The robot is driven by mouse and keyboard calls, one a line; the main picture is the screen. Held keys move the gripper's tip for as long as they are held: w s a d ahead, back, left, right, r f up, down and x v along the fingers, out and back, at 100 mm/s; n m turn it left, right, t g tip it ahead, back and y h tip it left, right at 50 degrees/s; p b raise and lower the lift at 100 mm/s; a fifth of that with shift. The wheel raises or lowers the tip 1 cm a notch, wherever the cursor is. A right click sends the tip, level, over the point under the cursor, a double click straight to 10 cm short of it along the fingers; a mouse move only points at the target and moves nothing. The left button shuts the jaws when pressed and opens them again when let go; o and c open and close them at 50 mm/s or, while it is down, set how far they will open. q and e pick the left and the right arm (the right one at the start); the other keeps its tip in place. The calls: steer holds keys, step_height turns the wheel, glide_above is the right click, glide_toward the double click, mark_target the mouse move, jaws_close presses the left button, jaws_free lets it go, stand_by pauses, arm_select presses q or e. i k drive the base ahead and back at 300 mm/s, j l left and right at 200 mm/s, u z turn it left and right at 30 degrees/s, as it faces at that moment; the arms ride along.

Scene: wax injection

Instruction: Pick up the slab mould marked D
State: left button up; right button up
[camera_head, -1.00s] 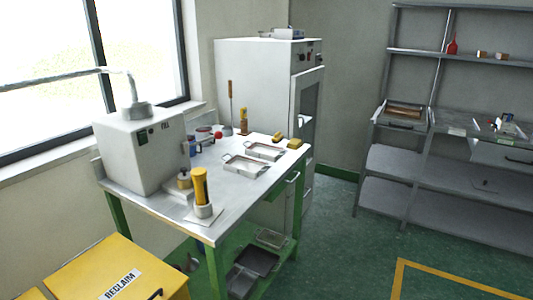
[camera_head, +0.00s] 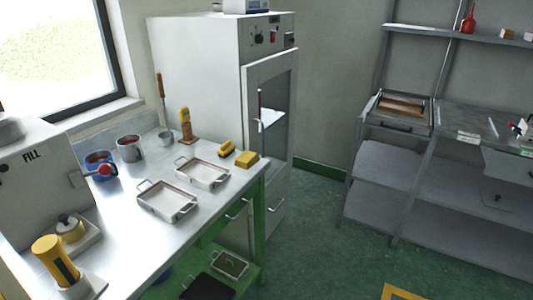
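I cannot make out a slab mould with a letter D. Two shallow metal trays with end handles lie on the steel table: a nearer one (camera_head: 167,201) and a farther one (camera_head: 203,173). No letter is readable on either. An open drawer (camera_head: 387,121) on the grey rack at the right holds a flat brown piece (camera_head: 401,105), too small to tell what it is. Neither of my grippers shows in the view.
The steel table (camera_head: 120,240) also carries a white machine marked FILL (camera_head: 40,190), pots, a yellow-handled tool (camera_head: 185,125) and yellow blocks (camera_head: 246,159). A white cabinet (camera_head: 200,80) stands behind. Green floor (camera_head: 310,240) lies open between table and rack.

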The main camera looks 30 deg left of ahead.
mark_target(208, 175)
steer(key=i+u, duration=0.15)
steer(key=i, duration=0.35)
steer(key=i+l+u, duration=0.2)
steer(key=i, duration=0.25)
steer(key=i+l+u, duration=0.15)
steer(key=i, duration=0.35)
